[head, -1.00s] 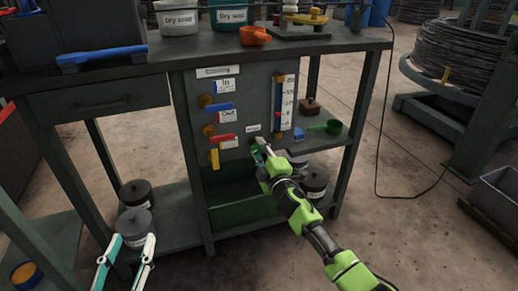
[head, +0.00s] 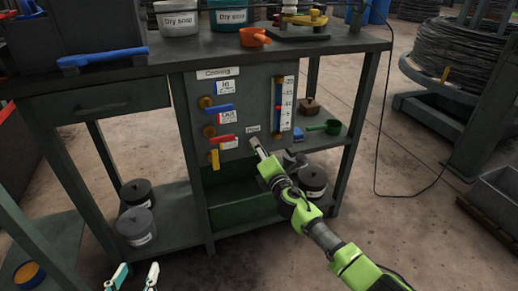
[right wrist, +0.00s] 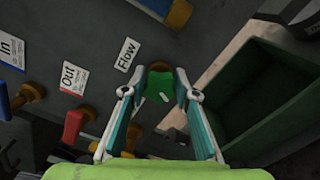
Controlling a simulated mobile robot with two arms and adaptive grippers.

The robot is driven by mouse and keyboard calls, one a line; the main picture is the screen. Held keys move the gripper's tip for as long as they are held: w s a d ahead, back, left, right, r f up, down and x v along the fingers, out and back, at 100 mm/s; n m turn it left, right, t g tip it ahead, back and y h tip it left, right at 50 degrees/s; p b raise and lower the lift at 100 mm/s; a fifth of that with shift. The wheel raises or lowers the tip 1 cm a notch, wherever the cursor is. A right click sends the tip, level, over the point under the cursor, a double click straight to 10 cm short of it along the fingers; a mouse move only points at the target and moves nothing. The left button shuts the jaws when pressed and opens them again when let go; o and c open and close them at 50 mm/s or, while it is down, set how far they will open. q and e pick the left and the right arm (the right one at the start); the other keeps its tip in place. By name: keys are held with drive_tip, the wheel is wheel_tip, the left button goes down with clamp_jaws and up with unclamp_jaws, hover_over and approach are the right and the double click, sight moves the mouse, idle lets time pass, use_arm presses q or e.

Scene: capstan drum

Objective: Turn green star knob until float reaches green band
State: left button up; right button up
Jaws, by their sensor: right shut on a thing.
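The green star knob (right wrist: 160,86) sits on the grey panel (head: 240,115) below the "Flow" label (right wrist: 127,54). My right gripper (right wrist: 157,82) is shut on it, one finger on each side. In the head view the right gripper (head: 255,143) reaches the panel and hides the knob. The upright flow gauge (head: 284,104) is right of the labels. A small red mark, seemingly the float (head: 278,106), shows near its middle; the green band cannot be made out. My left gripper (head: 138,272) is open and empty at the bottom left, partly cut off.
Blue (head: 219,107), red (head: 222,140) and yellow (head: 215,160) valve handles stick out left of the knob. A green bin (head: 235,195) is under the panel. A green scoop (head: 325,127) lies on the side shelf. The floor in front is clear.

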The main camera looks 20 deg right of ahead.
drive_tip(key=shift+f+n, duration=0.1)
drive_tip(key=shift+n, duration=0.2)
drive_tip(key=o, duration=1.1)
drive_tip(key=s, duration=1.2)
drive_tip(key=shift+d, duration=0.2)
